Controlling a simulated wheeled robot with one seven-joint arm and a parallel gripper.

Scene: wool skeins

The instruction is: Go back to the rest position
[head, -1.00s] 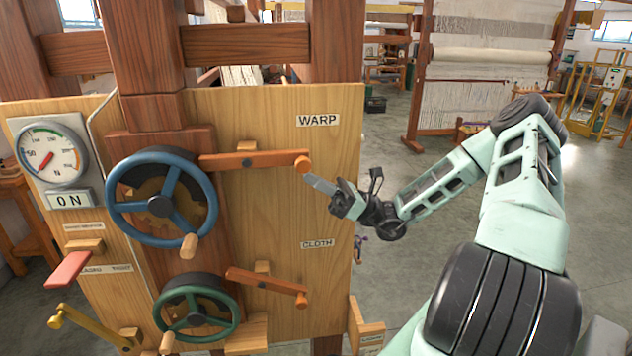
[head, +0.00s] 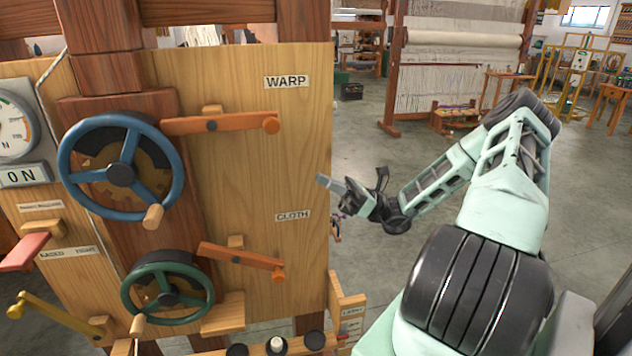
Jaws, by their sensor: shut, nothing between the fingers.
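My gripper (head: 322,180) is shut and empty. It points left, in front of the right edge of the wooden panel (head: 300,150), with its tips apart from the orange levers. The upper orange lever (head: 220,123), beside the WARP label (head: 286,82), lies nearly level. The lower orange lever (head: 242,260), below the CLOTH label (head: 292,216), slopes down to the right. My arm reaches in from the lower right and bends back towards the panel.
A blue wheel (head: 120,174) and a green wheel (head: 168,297) are on the panel's left part. A yellow crank (head: 55,313) and a red lever (head: 25,250) are at far left. Open floor (head: 400,290) lies around my arm; a loom (head: 455,70) stands behind.

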